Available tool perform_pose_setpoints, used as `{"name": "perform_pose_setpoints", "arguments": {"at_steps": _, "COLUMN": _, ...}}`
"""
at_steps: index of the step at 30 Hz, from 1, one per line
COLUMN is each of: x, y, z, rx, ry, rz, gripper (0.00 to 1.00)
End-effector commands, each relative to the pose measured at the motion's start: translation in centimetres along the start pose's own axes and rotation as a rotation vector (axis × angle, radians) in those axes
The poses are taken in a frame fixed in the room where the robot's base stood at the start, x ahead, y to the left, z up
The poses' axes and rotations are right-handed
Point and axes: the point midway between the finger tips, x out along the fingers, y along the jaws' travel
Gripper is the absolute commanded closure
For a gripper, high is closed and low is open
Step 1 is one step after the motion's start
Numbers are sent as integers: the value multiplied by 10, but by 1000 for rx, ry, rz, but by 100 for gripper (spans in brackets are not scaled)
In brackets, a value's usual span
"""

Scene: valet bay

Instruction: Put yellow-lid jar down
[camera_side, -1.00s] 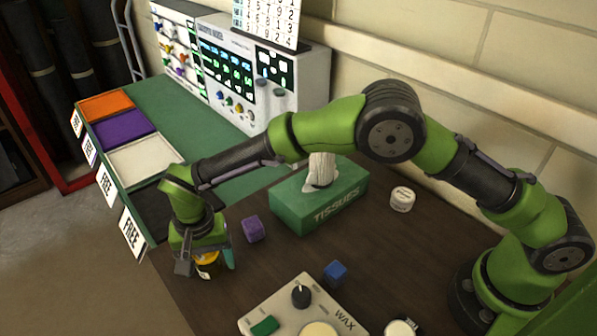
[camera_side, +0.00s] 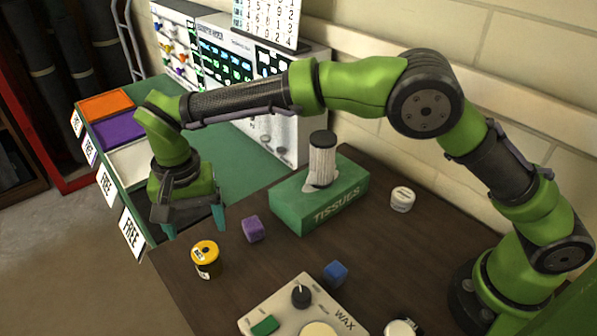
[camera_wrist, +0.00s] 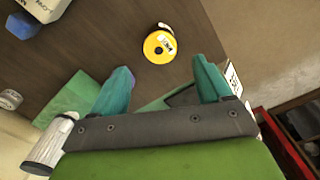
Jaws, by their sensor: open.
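The yellow-lid jar (camera_side: 206,260) stands upright on the dark wooden table near its left edge, with a dark body and a pale label. In the wrist view its yellow lid (camera_wrist: 159,47) shows from above, beyond my fingertips and apart from them. My gripper (camera_side: 192,228) is open and empty, raised above and behind the jar near the black pad. Its two teal fingers (camera_wrist: 164,80) are spread wide in the wrist view.
A purple cube (camera_side: 253,229), a blue cube (camera_side: 335,272) and a green tissue box (camera_side: 318,200) stand right of the jar. A wax device (camera_side: 290,312) is at the front. Orange (camera_side: 106,104) and purple (camera_side: 122,127) pads line the green bench at back left.

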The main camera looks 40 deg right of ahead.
Motion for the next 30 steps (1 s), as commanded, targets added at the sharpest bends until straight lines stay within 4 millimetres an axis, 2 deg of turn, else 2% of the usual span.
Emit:
{"name": "perform_pose_setpoints", "arguments": {"at_steps": 5, "x": -24, "y": 12, "z": -10, "rx": -2, "ry": 3, "rz": -26, "gripper": 22}}
{"name": "perform_pose_setpoints", "arguments": {"at_steps": 8, "x": -54, "y": 41, "z": -27, "rx": -9, "ry": 11, "rz": -76, "gripper": 22}}
{"name": "perform_pose_setpoints", "arguments": {"at_steps": 13, "x": -112, "y": 119, "z": -49, "rx": -38, "ry": 59, "rz": -197, "gripper": 22}}
{"name": "perform_pose_setpoints", "arguments": {"at_steps": 18, "x": -147, "y": 204, "z": -47, "rx": -65, "ry": 151, "rz": -303, "gripper": 22}}
{"name": "perform_pose_setpoints", "arguments": {"at_steps": 21, "x": -156, "y": 252, "z": -36, "rx": -80, "ry": 224, "rz": -353, "gripper": 22}}
{"name": "perform_pose_setpoints", "arguments": {"at_steps": 24, "x": -155, "y": 294, "z": -20, "rx": -90, "ry": 303, "rz": -388, "gripper": 22}}
{"name": "perform_pose_setpoints", "arguments": {"at_steps": 27, "x": -147, "y": 326, "z": -4, "rx": -100, "ry": 382, "rz": -407, "gripper": 22}}
{"name": "perform_pose_setpoints", "arguments": {"at_steps": 30, "x": -137, "y": 348, "z": 8, "rx": -106, "ry": 445, "rz": -414, "gripper": 22}}
